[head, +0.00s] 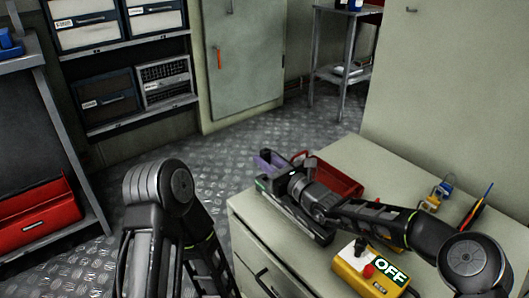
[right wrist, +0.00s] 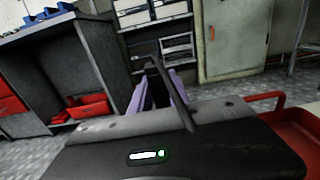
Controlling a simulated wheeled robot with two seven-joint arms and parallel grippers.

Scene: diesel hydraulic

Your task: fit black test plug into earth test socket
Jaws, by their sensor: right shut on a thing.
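My right gripper (head: 268,160) is over the far left part of the cabinet top, its purple fingers pointing away from me. In the right wrist view the gripper (right wrist: 157,88) is shut on a slim black thing (right wrist: 174,92), which looks like the black test plug or its lead. It runs between the fingers and back over the gripper body; its tip is hard to make out. I cannot make out the earth test socket in either view. My left arm shows at the lower left of the head view, but its gripper is not in view.
A red tray (head: 338,178) lies just behind my right gripper on the cabinet top (head: 255,212). A yellow box (head: 352,285) with an OFF label stands near the front. A blue-and-yellow padlock (head: 437,193) and a screwdriver (head: 478,207) lie at right. Shelves stand at the back left.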

